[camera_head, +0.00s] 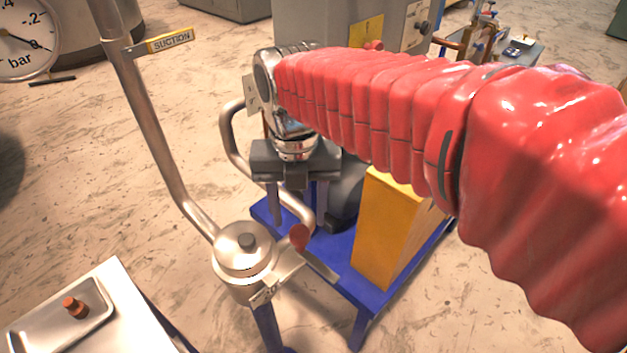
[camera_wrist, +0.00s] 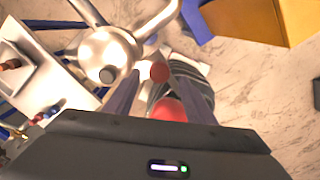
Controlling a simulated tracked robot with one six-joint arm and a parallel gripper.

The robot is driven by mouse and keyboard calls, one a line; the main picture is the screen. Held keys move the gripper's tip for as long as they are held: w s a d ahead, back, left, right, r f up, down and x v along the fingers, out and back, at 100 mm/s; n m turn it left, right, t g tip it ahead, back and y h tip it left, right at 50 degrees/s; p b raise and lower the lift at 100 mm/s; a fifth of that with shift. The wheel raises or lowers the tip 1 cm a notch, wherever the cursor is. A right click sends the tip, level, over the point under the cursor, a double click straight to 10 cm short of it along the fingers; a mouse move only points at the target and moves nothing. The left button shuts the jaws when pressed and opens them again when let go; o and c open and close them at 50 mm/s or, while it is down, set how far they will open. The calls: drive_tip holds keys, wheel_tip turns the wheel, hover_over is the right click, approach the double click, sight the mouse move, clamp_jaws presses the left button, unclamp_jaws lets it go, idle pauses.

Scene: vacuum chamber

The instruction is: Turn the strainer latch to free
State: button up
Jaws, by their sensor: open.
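The strainer (camera_head: 243,255) is a round metal pot with a domed lid and a dark centre knob, low in the middle of the head view. It also shows at the upper left of the wrist view (camera_wrist: 108,52). A red knob (camera_head: 299,236), which looks like the latch handle, stands at the strainer's right side. My gripper (camera_head: 296,212) is open and points down, with its fingers above the knob in the head view. In the wrist view the red knob (camera_wrist: 159,72) appears between the fingertips; I cannot tell the gap in depth.
A blue-framed stand (camera_head: 365,300) carries a yellow box (camera_head: 384,228) right of the strainer. Metal pipes rise beside the strainer; one bears a SUCTION tag (camera_head: 170,41). A white table with a metal tray (camera_head: 62,318) is at lower left. Floor lies open at left.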

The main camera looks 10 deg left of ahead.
wheel_tip(320, 180, up, 9)
idle(0.4)
drive_tip(key=shift+m, duration=0.3)
drive_tip(key=d+f+m+t+y, duration=0.1)
drive_tip(key=d+f+m, duration=0.2)
drive_tip(key=m, duration=0.8)
drive_tip(key=d+f+m+t, duration=0.1)
drive_tip(key=d+f+m, duration=0.2)
drive_tip(key=m, duration=0.8)
drive_tip(key=s+d+f+m+t, duration=0.1)
drive_tip(key=s+d+m, duration=0.1)
drive_tip(key=d+m, duration=0.6)
drive_tip(key=s+d+f+m+t+h, duration=0.1)
drive_tip(key=s+d+f+m+t, duration=0.1)
drive_tip(key=d+m, duration=0.6)
drive_tip(key=s+d, duration=0.1)
drive_tip(key=d, duration=0.5)
drive_tip(key=shift+f+m+t, duration=0.2)
drive_tip(key=shift+m+t, duration=0.1)
